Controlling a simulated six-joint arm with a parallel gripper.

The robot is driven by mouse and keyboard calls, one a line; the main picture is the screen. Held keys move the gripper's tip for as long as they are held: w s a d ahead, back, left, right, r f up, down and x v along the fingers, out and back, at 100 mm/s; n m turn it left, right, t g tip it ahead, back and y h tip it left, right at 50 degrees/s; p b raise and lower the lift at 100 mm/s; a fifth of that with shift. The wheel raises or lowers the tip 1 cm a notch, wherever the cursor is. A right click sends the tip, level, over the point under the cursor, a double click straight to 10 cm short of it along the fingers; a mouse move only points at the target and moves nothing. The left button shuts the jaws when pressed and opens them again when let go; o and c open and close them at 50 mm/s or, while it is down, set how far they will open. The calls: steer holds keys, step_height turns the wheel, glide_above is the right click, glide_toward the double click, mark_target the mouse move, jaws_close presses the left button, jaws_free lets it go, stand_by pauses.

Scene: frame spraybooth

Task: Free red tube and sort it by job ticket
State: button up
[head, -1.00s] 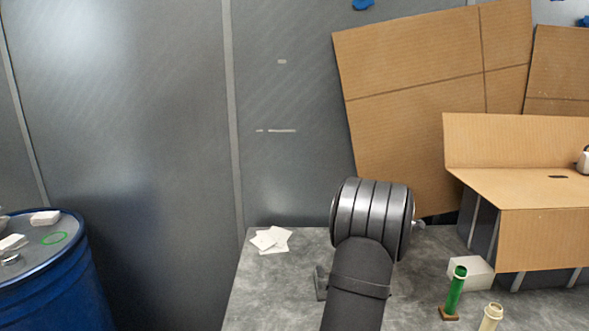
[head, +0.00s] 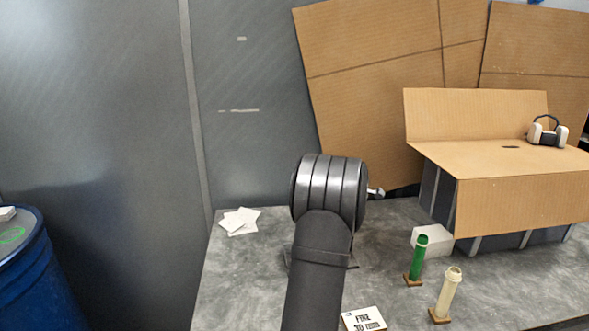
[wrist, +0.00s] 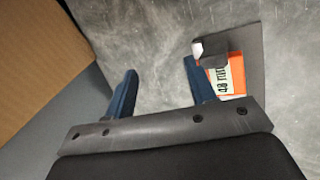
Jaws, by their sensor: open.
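No red tube is clear in either view. In the head view a green tube (head: 420,258) stands upright on a small brown base, and a cream tube (head: 447,292) leans slightly on another. A white card (head: 363,319) with black print, partly cut off, lies at the front edge of the picture. In the wrist view my gripper (wrist: 160,85) is open, its two blue fingers apart with only grey surface between them. My arm hides the gripper in the head view.
A cardboard-topped stand (head: 520,205) holds white ear defenders (head: 547,132). A white block (head: 432,239) sits before it. White papers (head: 239,221) lie at the table's back left. A blue drum (head: 35,270) stands left. Cardboard (wrist: 40,60) is close to my left finger.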

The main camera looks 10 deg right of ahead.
steer(key=s+a+r+g+y, duration=0.1)
steer(key=s+a+r+g, duration=0.15)
steer(key=a+r, duration=0.5)
steer(key=s+a+r+g+y, duration=0.2)
steer(key=s+a+r, duration=0.2)
steer(key=a+r, duration=0.4)
step_height(320, 180, down, 17)
steer(key=d, duration=0.1)
steer(key=shift+r, duration=0.2)
steer(key=shift+w, duration=0.1)
steer(key=c, duration=0.9)
steer(key=shift+o, duration=1.3)
steer(key=shift+c, duration=1.2)
steer(key=shift+d+r, duration=0.2)
steer(key=shift+d, duration=0.2)
